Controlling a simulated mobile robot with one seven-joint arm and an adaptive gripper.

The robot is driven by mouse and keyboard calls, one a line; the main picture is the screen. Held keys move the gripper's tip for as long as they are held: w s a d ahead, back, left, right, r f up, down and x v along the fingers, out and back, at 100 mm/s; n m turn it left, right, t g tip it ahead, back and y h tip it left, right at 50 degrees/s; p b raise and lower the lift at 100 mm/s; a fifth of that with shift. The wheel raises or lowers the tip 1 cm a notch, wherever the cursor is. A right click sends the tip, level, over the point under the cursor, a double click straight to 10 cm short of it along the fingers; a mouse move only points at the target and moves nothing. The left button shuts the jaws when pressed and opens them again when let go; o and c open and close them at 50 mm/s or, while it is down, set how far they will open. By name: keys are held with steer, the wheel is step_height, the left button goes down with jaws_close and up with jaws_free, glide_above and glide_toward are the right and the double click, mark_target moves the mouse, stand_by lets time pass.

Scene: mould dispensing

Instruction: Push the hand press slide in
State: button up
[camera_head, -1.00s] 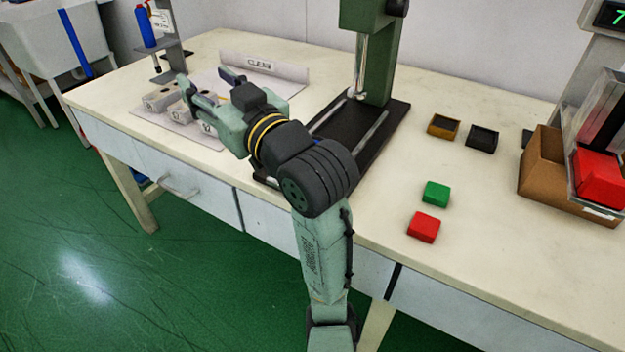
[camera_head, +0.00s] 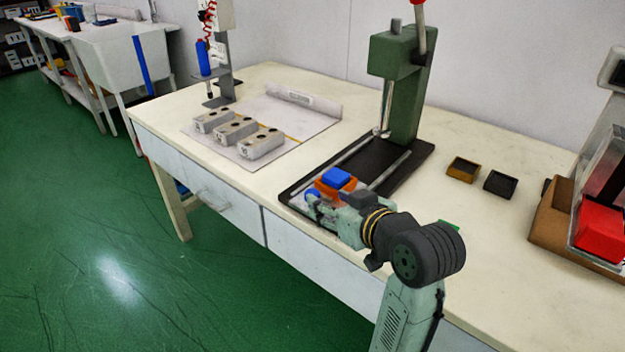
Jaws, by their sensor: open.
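The green hand press (camera_head: 405,100) stands at the back of the table, with a red-knobbed lever and a steel ram. Its black base (camera_head: 402,172) carries two metal rails running toward the front edge. At their front end is the slide (camera_head: 325,188), which shows orange, with a blue block (camera_head: 338,177) on top. My gripper (camera_head: 326,207) is open at the front side of the slide, close to it; I cannot tell whether it touches. My gripper and wrist hide the slide's lower front part.
Grey moulds (camera_head: 235,130) stand on a pale mat (camera_head: 297,128) at left. Two small trays, yellow-black (camera_head: 462,169) and black (camera_head: 500,184), lie right of the press. A brown box (camera_head: 553,225) stands at far right.

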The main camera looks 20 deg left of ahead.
mark_target(312, 192)
steer(key=p+x, duration=0.1)
steer(key=x, duration=0.7)
steer(key=shift+w+a+f, duration=0.15)
steer(key=shift+a+f, duration=0.1)
steer(key=shift+f, duration=0.05)
steer(key=shift+c, duration=0.5)
jaws_close()
